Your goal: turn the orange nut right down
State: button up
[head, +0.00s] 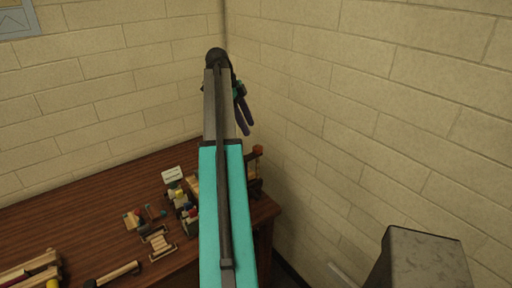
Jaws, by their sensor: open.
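My arm reaches up and away through the middle of the head view. My gripper (244,122) hangs at its far end, with dark fingers pointing down in front of the wall, well above the table (75,205). It is open, and I see nothing between the fingers. I cannot pick out the orange nut: the things on the table are small, and my arm covers part of them. A wooden stand (256,155) with an orange-brown top shows just right of my arm at the table's right end.
Small coloured items (180,195) crowd the table left of my arm, by a white card (172,174). A slatted wooden piece (158,243) and a wooden-handled roller (118,273) lie nearer. Brick walls meet behind the table. A grey block (420,262) stands at lower right.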

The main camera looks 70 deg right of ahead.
aim_at(258, 149)
jog(key=shift+p+x, duration=1.45)
jog(key=shift+x, duration=3.2)
jog(key=c, duration=1)
jog(key=shift+d, duration=0.15)
